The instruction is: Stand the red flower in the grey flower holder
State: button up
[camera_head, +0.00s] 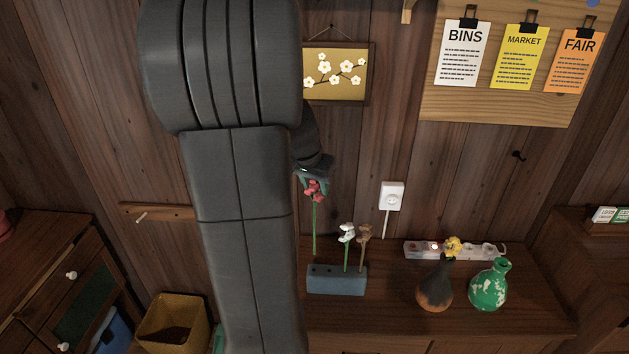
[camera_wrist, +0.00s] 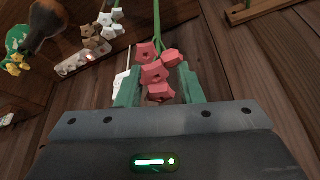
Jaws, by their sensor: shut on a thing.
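The red flower (camera_head: 314,189) hangs upright with its green stem pointing down, its lower end a little above the left part of the grey flower holder (camera_head: 336,286). My gripper (camera_head: 313,184) is shut on it near the red head. The red head also shows between the green fingers in the wrist view (camera_wrist: 160,75). The grey holder is a low block on the wooden cabinet top. A white flower (camera_head: 347,234) and a brown flower (camera_head: 364,235) stand in its middle and right. Dark holes show at its left. The stem's lower end is apart from the holder, as far as I can tell.
A dark vase with a yellow flower (camera_head: 435,287) and a green vase (camera_head: 489,286) stand to the right on the cabinet. A power strip (camera_head: 420,249) lies behind them. A wall socket (camera_head: 392,197) is above. My arm hides the cabinet's left end.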

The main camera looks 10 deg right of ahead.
jog(key=shift+f+b, duration=1.85)
jog(key=shift+f, duration=1.2)
jog(key=shift+s+a+b, duration=0.1)
jog(key=shift+a+b, duration=0.05)
jog(key=shift+b, duration=0.4)
jog(key=shift+f, duration=0.15)
jog(key=shift+f+b, duration=0.35)
jog(key=shift+b, duration=0.1)
notch_tip(320, 180, down, 7)
jog(key=b, duration=0.6)
dwell(1.3)
jog(key=o, duration=1)
jog(key=shift+r, duration=0.1)
send_near(313, 202)
jog(key=f, duration=0.5)
jog(key=shift+s+a+f, duration=0.2)
jog(key=shift+f, duration=0.15)
